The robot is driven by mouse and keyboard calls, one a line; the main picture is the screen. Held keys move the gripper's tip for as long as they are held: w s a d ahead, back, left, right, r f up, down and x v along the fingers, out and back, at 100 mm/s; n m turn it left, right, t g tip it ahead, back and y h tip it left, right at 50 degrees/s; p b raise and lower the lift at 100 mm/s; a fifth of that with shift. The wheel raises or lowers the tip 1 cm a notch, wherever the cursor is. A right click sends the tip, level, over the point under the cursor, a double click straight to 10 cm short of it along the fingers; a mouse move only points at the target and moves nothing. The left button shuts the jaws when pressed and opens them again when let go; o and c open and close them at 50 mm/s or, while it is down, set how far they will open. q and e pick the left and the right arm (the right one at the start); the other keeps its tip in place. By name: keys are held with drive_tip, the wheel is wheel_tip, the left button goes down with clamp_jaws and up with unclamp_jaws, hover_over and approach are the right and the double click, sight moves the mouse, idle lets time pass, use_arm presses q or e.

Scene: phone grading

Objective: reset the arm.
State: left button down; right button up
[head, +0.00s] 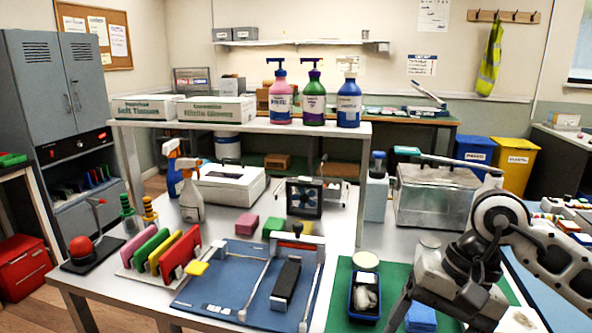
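My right arm comes in from the right, over the right side of the table (135,287). Its gripper (450,283) hangs low near the bottom edge, above the green mat (398,272). The fingertips are not clearly shown, so I cannot tell whether it is open or shut, and I see nothing held in it. A blue sponge-like block (420,317) lies close to it, beside a dark blue tray (352,310) with a pale crumpled item. My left arm and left gripper are not in view.
A blue mat (215,293) holds a black device in a clamp-like frame. Left of it stand coloured upright panels (172,252) in a rack and spray bottles (190,190). A metal case (435,195) stands behind my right arm. Pump bottles (314,95) line the raised shelf.

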drive_tip(key=s+a+m+g+y, duration=0.25)
drive_tip(key=s+a+y, duration=0.3)
drive_tip(key=a, duration=0.45)
drive_tip(key=a+r+m+t+y, duration=0.6)
drive_tip(key=m+y, duration=0.6)
drive_tip(key=m, duration=0.5)
drive_tip(key=w+d+f+m+t+h, duration=0.35)
drive_tip(key=f+m+t+h, duration=0.35)
drive_tip(key=m, duration=0.8)
drive_tip(key=w+d+f+m+t+h, duration=0.35)
drive_tip(key=m+t, duration=0.55)
drive_tip(key=m, duration=0.6)
drive_tip(key=s+d+f+m+g+h, duration=0.2)
drive_tip(key=s+f+m+g+h, duration=0.2)
drive_tip(key=s+f+m, duration=0.2)
drive_tip(key=s+d+f+m+g+h, duration=0.3)
drive_tip(key=s+f+m, duration=0.2)
drive_tip(key=f+m, duration=0.5)
wheel_tip(320, 180, down, 2)
drive_tip(key=shift+s+f+g+h, duration=0.15)
drive_tip(key=shift+s+g+h, duration=0.2)
drive_tip(key=shift+h, duration=0.05)
